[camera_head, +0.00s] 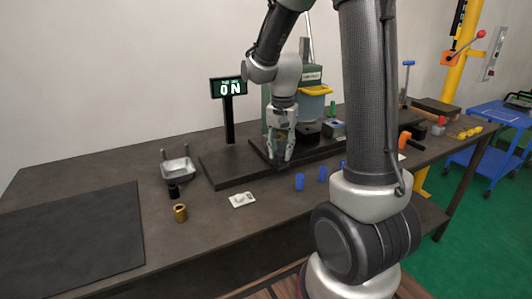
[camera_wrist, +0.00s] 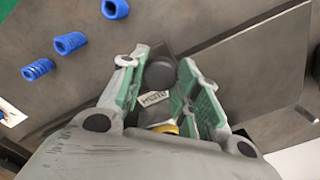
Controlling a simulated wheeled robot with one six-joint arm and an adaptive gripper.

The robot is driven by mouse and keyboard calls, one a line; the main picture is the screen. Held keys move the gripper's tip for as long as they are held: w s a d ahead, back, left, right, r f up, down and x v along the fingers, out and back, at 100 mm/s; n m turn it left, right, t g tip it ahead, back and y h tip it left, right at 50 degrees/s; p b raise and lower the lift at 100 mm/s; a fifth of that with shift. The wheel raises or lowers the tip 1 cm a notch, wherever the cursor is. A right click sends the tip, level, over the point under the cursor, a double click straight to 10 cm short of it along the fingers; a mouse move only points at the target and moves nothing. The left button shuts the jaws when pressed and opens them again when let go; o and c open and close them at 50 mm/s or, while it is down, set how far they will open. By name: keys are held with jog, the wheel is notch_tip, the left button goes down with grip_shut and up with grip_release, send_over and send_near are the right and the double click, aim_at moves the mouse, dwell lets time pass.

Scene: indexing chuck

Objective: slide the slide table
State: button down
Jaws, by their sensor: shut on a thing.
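My gripper (camera_head: 279,158) points down at the dark slide table (camera_head: 310,152) in front of the green press-like machine (camera_head: 310,76). In the wrist view my gripper (camera_wrist: 160,80) has its two green-padded fingers on either side of a dark round knob (camera_wrist: 160,72), and it is shut on this knob. A small light label with lettering (camera_wrist: 153,98) and a yellow round part (camera_wrist: 165,128) show between the fingers, nearer the palm. In the head view the fingers hide the knob. How the knob joins the slide table cannot be told.
Several blue cylindrical parts (camera_head: 299,182) lie along the front. A metal tray (camera_head: 178,168), a black part (camera_head: 173,191) and a brass part (camera_head: 180,213) stand at left. The front-left bench has a bare dark mat (camera_head: 70,240).

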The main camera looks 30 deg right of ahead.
jog(key=shift+d, duration=0.5)
jog(key=c, duration=1)
grip_release()
notch_tip(320, 180, up, 12)
